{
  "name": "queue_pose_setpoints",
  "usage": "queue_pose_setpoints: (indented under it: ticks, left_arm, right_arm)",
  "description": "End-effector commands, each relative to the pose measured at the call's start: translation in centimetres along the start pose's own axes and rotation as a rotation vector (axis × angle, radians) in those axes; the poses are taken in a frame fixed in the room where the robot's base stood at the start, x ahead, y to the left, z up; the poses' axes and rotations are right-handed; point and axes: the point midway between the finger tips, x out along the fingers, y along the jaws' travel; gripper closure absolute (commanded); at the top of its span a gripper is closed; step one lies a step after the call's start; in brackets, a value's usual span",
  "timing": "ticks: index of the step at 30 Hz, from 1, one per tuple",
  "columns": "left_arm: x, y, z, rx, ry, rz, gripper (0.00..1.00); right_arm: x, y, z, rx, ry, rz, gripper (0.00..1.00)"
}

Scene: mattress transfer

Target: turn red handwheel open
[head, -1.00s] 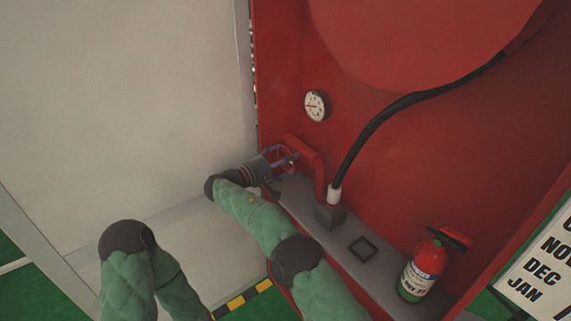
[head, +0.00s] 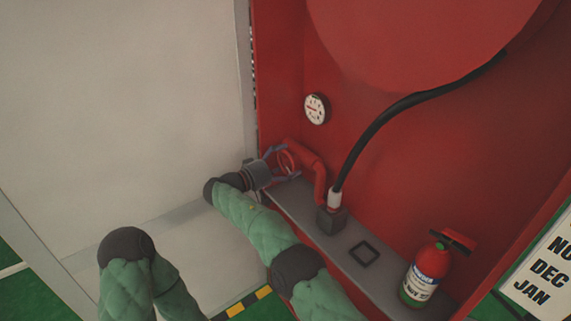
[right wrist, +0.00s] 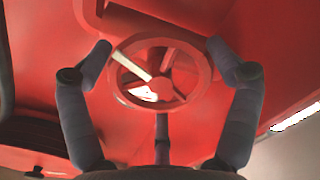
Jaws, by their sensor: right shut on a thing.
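The red handwheel (head: 284,162) sits on the end of a red pipe (head: 312,166) inside the red cabinet, low on its left side. In the right wrist view the handwheel (right wrist: 160,75) is a round spoked ring facing my palm. My right gripper (head: 282,163) is at the wheel, with one finger on either side of its rim. The right wrist view shows the fingers of this gripper (right wrist: 161,62) shut on the handwheel from left and right. My left gripper is out of view; only part of that arm shows at lower left.
A black hose (head: 375,130) rises from a grey block on the grey ledge (head: 342,238). A pressure gauge (head: 316,108) is on the back wall. A red fire extinguisher (head: 427,270) stands at right. A pale door panel (head: 115,110) stands left of the cabinet.

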Motion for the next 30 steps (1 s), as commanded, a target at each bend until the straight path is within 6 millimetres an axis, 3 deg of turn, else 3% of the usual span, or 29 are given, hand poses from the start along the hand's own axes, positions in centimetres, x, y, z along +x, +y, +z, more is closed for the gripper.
queue_pose_setpoints:
  ticks: [21,22,23,30]
  left_arm:
    - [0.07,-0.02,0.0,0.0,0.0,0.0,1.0]
    - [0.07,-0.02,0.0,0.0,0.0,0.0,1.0]
    - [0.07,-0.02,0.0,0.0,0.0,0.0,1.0]
    - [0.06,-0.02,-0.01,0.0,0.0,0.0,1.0]
  right_arm:
    - [0.08,-0.42,0.53,0.07,-0.01,0.0,0.43]
    - [0.07,-0.43,0.54,0.07,-0.01,0.0,0.08]
    - [0.07,-0.43,0.55,0.07,-0.01,0.0,0.0]
    - [-0.01,-0.36,0.37,0.071,-0.005,-0.001,0.0]
